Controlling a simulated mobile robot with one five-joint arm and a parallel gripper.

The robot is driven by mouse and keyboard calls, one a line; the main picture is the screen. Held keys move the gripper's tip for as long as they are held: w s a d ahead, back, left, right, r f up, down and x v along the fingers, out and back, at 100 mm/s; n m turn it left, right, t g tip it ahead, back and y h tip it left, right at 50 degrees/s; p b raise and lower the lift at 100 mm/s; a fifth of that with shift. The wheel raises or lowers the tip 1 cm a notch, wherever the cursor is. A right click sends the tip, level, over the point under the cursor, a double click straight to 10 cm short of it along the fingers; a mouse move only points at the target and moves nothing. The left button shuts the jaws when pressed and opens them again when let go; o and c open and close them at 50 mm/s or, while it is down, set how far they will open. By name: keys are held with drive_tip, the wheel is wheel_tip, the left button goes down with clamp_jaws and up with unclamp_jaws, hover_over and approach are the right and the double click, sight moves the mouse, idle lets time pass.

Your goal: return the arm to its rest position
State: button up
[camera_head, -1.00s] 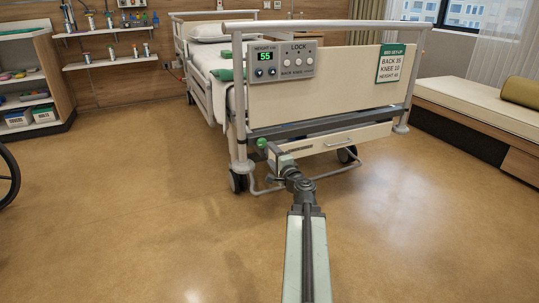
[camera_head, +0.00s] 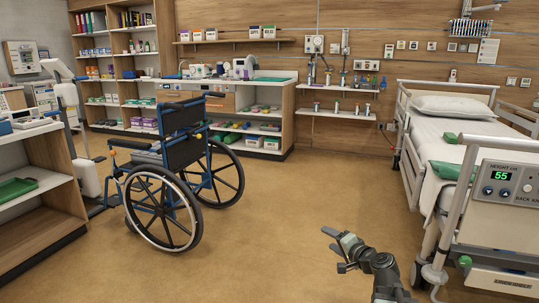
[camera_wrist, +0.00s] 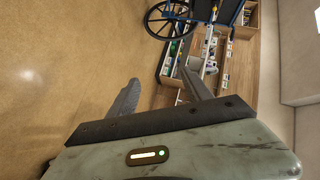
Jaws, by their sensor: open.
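My gripper (camera_head: 331,240) is at the lower right of the head view, held over bare floor to the left of the bed. It is open, and its fingers point to the left. In the wrist view its two fingers (camera_wrist: 160,80) stand apart with nothing between them. Part of my arm (camera_head: 385,272) shows below it, running out of the bottom of the picture. The gripper touches nothing that I can see.
The bed (camera_head: 455,135) with its control panel (camera_head: 510,182) is on the right. A blue wheelchair (camera_head: 180,145) stands at the left, also seen in the wrist view (camera_wrist: 180,22). Shelves (camera_head: 30,205) are at the far left. The middle floor (camera_head: 280,215) is clear.

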drive_tip(key=s+a+f+n+g+y+p, duration=0.1)
drive_tip(key=s+a+n+g+p, duration=0.3)
drive_tip(key=a, duration=0.9)
drive_tip(key=s+a+f+n+g+h+p, duration=0.1)
drive_tip(key=s+a+f+n+g+h, duration=0.1)
drive_tip(key=s+f+n+g, duration=0.35)
drive_tip(key=s+d+f+g+h, duration=0.3)
drive_tip(key=s+d+f+h, duration=0.1)
drive_tip(key=s+d, duration=0.45)
wheel_tip(320, 180, up, 38)
drive_tip(key=s+g+p, duration=0.1)
drive_tip(key=p, duration=3.7)
drive_tip(key=shift+s+r, duration=0.25)
drive_tip(key=shift+s, duration=0.1)
drive_tip(key=shift+a+f, duration=0.1)
drive_tip(key=c, duration=0.5)
